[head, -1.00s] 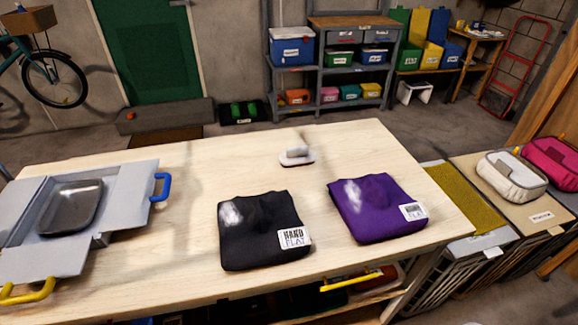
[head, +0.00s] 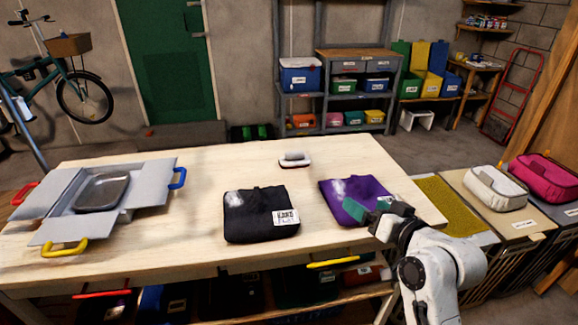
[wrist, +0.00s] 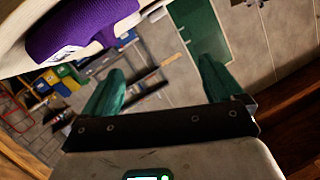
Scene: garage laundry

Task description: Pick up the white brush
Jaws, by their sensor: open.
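The white brush (head: 294,159) lies on the wooden table (head: 200,170) near its far edge, beyond the two folded garments. It has a pale handle on top and a dark lower edge. My gripper (head: 362,208) is at the right of the table, in front of the purple garment (head: 340,190) and partly covering it. In the wrist view, the two green fingers of my gripper (wrist: 158,85) are spread apart with nothing between them.
A black folded garment (head: 250,226) lies left of the purple one. An open grey box (head: 150,200) with a dark tray (head: 102,191) is on the table's left. White (head: 495,187) and pink (head: 545,176) pouches lie to the right. The table around the brush is clear.

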